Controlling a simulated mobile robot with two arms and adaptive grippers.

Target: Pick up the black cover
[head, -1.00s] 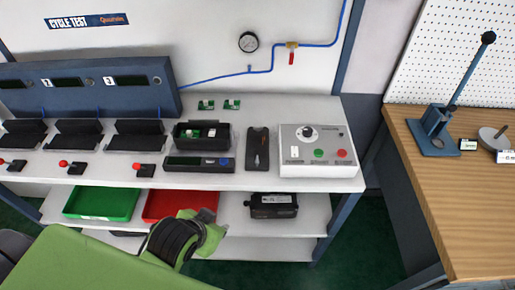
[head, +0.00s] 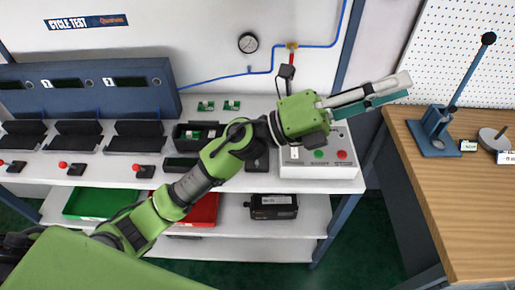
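The black cover (head: 256,162) lies on the white bench top, left of the white control box. My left arm crosses above it and hides most of it, so only a dark part shows. My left gripper (head: 406,88) is up and to the right of the cover, over the right end of the bench, pointing right. Its grey and teal fingers are seen from the side, and I cannot tell whether they are apart. My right gripper is not in view.
The white control box (head: 345,171) is partly hidden under my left gripper. A black open housing (head: 187,134) with green boards stands left of the cover. A gauge (head: 248,42) and blue air line are behind. A wooden table (head: 455,200) with a blue lever press (head: 434,135) is at right.

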